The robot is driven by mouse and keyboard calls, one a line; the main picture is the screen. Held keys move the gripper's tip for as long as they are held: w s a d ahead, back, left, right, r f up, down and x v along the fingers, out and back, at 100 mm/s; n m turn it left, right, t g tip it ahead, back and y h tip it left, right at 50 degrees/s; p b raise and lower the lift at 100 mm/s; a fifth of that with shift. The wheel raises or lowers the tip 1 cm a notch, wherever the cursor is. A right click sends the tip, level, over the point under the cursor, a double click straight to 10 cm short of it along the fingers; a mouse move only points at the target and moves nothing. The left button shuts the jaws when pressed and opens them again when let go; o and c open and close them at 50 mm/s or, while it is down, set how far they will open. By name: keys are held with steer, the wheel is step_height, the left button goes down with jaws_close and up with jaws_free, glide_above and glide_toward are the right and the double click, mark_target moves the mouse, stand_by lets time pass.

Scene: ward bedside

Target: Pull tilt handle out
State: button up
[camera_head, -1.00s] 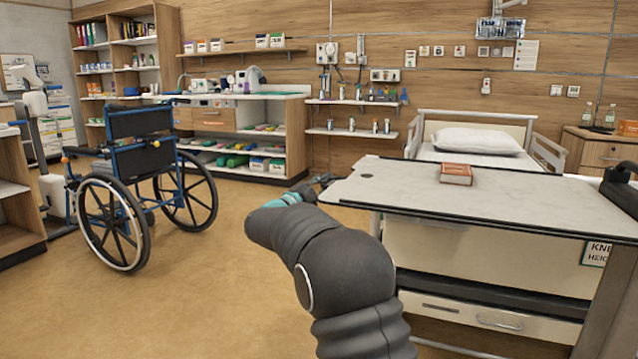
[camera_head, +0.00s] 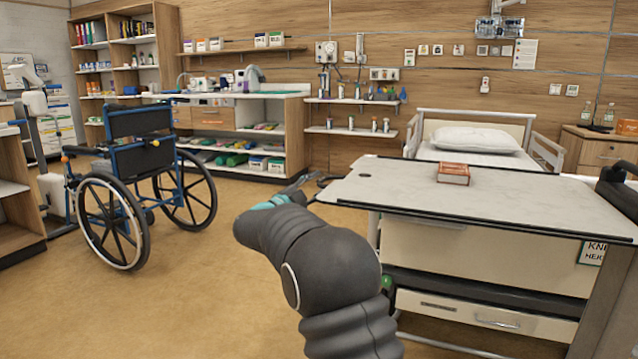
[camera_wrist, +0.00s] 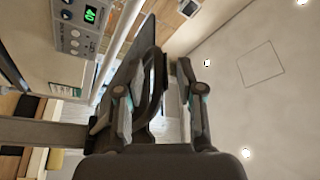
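The overbed table (camera_head: 400,190) stands at the right in the head view, its left edge close to my gripper (camera_head: 308,186). A small dark curved piece (camera_head: 325,181), which looks like the tilt handle, sits at that edge beside the fingertips. In the wrist view a black curved loop (camera_wrist: 156,86) shows between the fingers of my gripper (camera_wrist: 166,68), nearer the left finger. A gap is visible between the fingers, so the gripper is open. Whether a finger touches the loop cannot be told.
A bed (camera_head: 480,155) stands behind the table. A blue wheelchair (camera_head: 140,165) stands at the left, with open floor (camera_head: 190,290) between it and my arm. The wrist view shows a control panel (camera_wrist: 78,28) at upper left.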

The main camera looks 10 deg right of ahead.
steer(key=v, duration=1)
steer(key=shift+s+a, duration=0.1)
steer(key=shift+a, duration=0.05)
